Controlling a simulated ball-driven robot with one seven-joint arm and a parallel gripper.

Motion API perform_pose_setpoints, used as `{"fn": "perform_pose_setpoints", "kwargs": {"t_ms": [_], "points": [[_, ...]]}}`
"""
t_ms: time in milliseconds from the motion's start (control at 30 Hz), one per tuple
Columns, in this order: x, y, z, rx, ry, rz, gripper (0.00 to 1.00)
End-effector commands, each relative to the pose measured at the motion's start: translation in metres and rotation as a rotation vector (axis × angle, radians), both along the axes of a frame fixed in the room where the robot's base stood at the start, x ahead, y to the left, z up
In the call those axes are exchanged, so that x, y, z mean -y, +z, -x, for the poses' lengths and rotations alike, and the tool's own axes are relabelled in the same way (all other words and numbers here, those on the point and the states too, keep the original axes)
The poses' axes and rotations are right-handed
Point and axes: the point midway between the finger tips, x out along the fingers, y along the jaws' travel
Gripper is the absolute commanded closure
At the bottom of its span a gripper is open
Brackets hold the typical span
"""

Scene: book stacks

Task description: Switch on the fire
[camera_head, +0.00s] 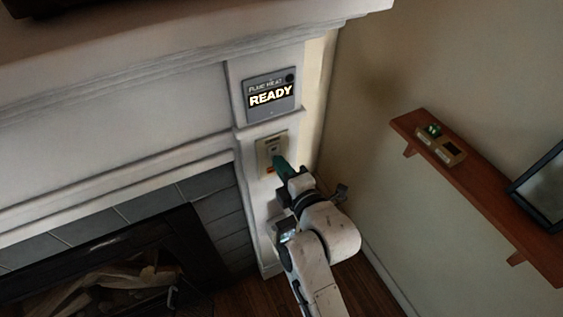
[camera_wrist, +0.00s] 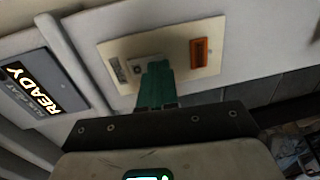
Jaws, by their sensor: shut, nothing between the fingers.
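The fireplace (camera_head: 197,262) is at the lower left in the head view, with pale logs (camera_head: 125,283) inside and no flame visible. A cream switch plate (camera_head: 264,146) is on the white surround to its right. It also shows in the wrist view (camera_wrist: 218,82), with an orange rocker (camera_wrist: 200,52) and a small pale fitting with dark marks (camera_wrist: 146,60). My gripper (camera_head: 279,161) is shut and empty, its teal fingertips in front of the plate. In the wrist view the fingertips (camera_wrist: 156,66) overlap the pale fitting, left of the orange rocker; I cannot tell whether they touch.
A grey panel (camera_head: 257,113) above the plate reads "FLUE HEAT READY". A mantel shelf (camera_head: 200,45) juts out above. At right, a wooden wall shelf (camera_head: 490,215) holds a small brown box (camera_head: 440,148) with a green item and a dark frame (camera_head: 545,185).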

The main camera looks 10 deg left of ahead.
Motion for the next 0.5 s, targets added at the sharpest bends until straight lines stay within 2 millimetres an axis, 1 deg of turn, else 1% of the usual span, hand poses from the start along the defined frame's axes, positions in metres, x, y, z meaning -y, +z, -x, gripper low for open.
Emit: {"fn": "perform_pose_setpoints", "kwargs": {"t_ms": [500], "points": [[-0.0019, -0.0031, -0.0036, 0.005, -0.001, -0.003, 1.00]]}}
